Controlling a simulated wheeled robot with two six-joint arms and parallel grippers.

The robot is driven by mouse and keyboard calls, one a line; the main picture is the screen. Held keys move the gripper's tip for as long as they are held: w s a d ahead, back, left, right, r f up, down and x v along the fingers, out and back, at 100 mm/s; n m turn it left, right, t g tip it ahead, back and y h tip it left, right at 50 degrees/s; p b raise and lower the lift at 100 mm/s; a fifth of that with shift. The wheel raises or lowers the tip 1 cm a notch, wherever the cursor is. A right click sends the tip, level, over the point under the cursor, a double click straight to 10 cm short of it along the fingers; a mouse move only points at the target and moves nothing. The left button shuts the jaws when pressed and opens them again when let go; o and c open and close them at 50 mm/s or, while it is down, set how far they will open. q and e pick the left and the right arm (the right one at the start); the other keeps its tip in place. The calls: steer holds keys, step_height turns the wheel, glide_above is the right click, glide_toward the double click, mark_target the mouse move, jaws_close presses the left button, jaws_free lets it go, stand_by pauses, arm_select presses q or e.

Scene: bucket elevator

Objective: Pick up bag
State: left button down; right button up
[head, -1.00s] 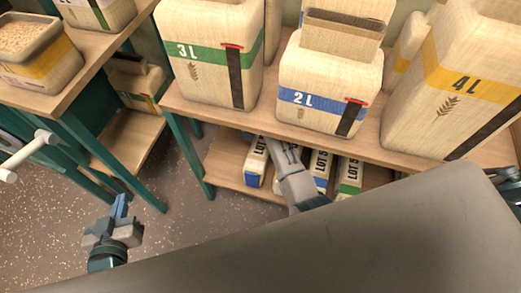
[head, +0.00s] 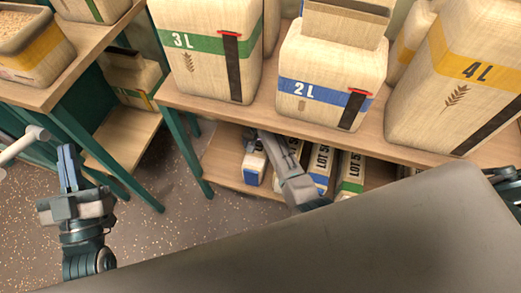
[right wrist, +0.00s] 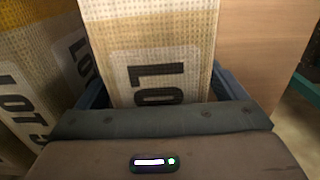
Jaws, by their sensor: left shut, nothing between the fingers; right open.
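Several cream bags printed LOT lie on the lower shelf. In the head view one with a blue end (head: 255,166) is at the left, with blue-striped (head: 321,165) and green-striped (head: 351,174) ones to the right. My right gripper (head: 268,142) reaches in among them. In the right wrist view my right gripper (right wrist: 160,88) is open, its fingers on either side of a cream bag (right wrist: 150,45) with a tan band. I cannot tell whether they touch it. My left gripper (head: 68,165) is shut and empty, pointing up at the left, away from the bags.
The upper shelf (head: 190,98) carries large bags marked 3L (head: 205,60), 2L (head: 325,75) and 4L (head: 460,80) above my right arm. A second rack (head: 95,75) stands at the left. In the right wrist view more LOT bags (right wrist: 35,60) lie left; bare wood is right.

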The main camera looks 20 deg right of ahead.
steer(key=shift+f, duration=0.3)
steer(key=shift+c, duration=0.4)
steer(key=c, duration=1.8)
steer(key=shift+w+r, duration=0.1)
steer(key=shift+w, duration=0.05)
jaws_close()
steer(key=shift+r, duration=0.15)
